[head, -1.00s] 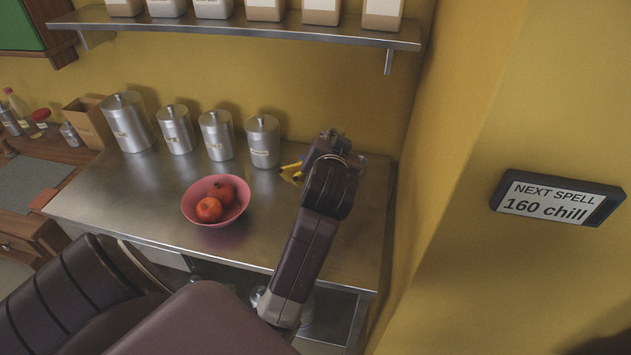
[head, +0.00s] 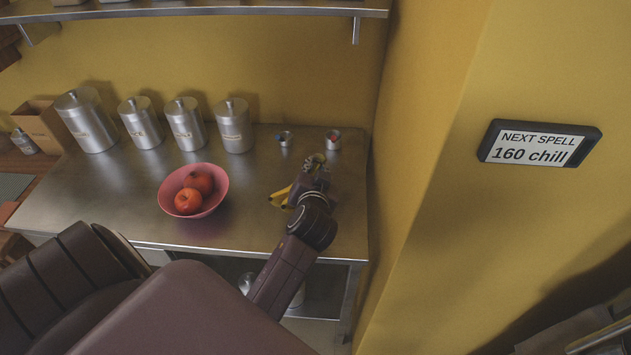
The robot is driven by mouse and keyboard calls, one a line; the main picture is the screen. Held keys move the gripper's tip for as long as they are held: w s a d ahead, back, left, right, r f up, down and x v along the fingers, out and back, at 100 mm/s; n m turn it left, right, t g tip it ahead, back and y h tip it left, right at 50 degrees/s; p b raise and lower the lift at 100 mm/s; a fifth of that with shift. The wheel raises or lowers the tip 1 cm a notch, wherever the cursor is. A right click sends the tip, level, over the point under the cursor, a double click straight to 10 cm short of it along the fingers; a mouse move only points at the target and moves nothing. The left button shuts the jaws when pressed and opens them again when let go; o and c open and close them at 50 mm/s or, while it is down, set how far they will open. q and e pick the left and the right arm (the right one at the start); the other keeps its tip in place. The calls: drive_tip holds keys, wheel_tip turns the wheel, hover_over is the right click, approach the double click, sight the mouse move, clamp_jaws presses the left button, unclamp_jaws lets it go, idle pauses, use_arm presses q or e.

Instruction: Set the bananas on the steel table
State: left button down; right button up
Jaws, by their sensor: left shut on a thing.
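The yellow bananas (head: 281,198) show at the left side of my left gripper (head: 311,178), low over the right part of the steel table (head: 245,222). The left gripper is shut on them and hides most of them. I cannot tell whether the bananas touch the tabletop. My right gripper is not in view.
A pink bowl (head: 222,193) with red fruit (head: 188,201) stands left of the bananas. Several steel canisters (head: 234,128) line the back. Two small tins (head: 285,138) (head: 333,139) stand behind the gripper. A wall (head: 372,180) bounds the right side. Bare steel lies around the bananas.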

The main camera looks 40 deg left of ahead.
use_arm(q)
drive_tip(key=shift+f, duration=2.5)
drive_tip(key=shift+f+b, duration=0.15)
drive_tip(key=shift+b, duration=0.25)
drive_tip(key=c, duration=1.8)
unclamp_jaws()
